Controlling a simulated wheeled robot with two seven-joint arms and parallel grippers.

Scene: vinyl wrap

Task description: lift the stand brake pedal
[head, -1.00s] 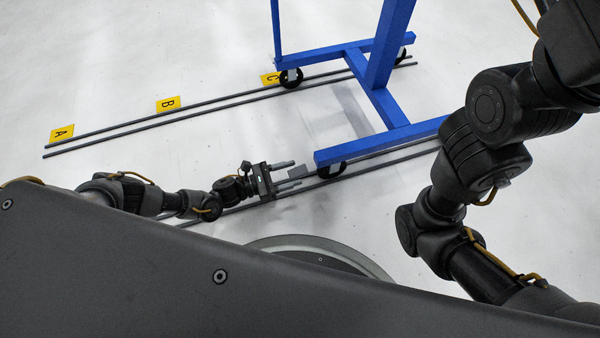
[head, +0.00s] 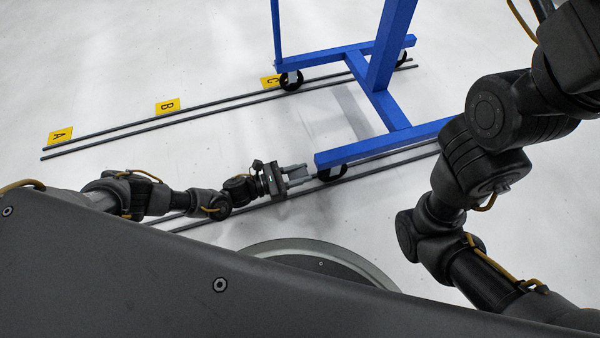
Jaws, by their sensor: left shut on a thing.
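The blue stand (head: 392,117) rests on dark caster wheels, one at its near left end (head: 333,173). The small grey brake pedal (head: 298,171) sticks out beside this near wheel, toward my left gripper (head: 300,175). That gripper reaches in low from the left, with its fingers on either side of the pedal, and is shut on it. The fingers cover much of the pedal, so its exact tilt is hard to see. My right arm crosses the right side of the view, but its gripper is out of the picture.
Two pairs of dark floor rails run along the stand, a far pair (head: 215,112) and a near pair (head: 240,208). Yellow markers A (head: 60,135), B (head: 167,106) and C (head: 270,81) lie by the far pair. The white floor between the pairs is clear on the left.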

